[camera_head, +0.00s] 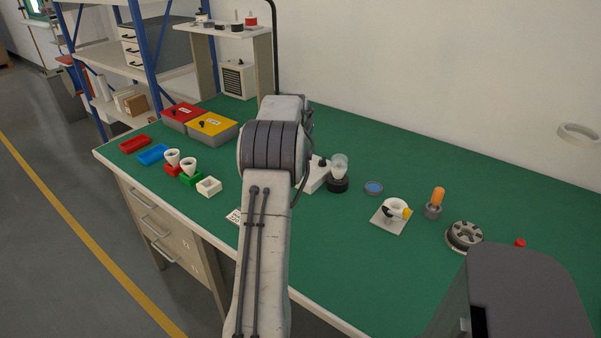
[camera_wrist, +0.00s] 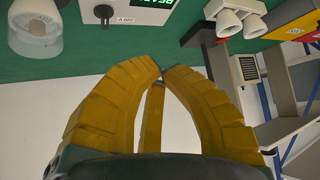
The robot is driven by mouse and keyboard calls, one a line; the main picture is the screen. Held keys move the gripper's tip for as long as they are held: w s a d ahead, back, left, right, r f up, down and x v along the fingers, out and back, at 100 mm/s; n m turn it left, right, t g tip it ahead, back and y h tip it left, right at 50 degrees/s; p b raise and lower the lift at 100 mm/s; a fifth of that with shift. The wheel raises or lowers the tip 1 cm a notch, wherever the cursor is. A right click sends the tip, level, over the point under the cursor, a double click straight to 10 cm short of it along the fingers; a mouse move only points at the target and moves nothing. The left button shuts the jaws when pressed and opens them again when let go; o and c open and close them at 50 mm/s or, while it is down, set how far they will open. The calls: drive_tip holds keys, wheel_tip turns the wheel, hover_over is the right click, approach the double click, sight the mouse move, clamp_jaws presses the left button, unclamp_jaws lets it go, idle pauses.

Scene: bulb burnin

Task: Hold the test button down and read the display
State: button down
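The white tester box (camera_head: 314,178) stands on the green bench, partly hidden behind my arm in the head view. A black knob-like part, likely the test button (camera_head: 322,162), shows on it. The head view hides the fingers.
Left are white cups on red and green blocks (camera_head: 190,172), and red and yellow boxes (camera_head: 211,126). A white holder (camera_head: 392,214) and orange bulb (camera_head: 437,197) stand right.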

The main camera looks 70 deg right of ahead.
drive_tip(key=shift+f, duration=0.15)
wheel_tip(320, 180, down, 9)
drive_tip(key=b, duration=0.7)
drive_tip(key=shift+r, duration=0.2)
drive_tip(key=c, duration=1.9)
unclamp_jaws()
clamp_jaws()
drive_tip(key=shift+f, duration=0.1)
drive_tip(key=shift+f+b, duration=0.3)
drive_tip(key=shift+b, duration=0.05)
drive_tip(key=shift+f+b, duration=0.35)
drive_tip(key=shift+f, duration=0.15)
drive_tip(key=shift+r, duration=0.15)
idle(0.9)
drive_tip(key=shift+r+p, duration=0.7)
drive_tip(key=shift+r, duration=0.1)
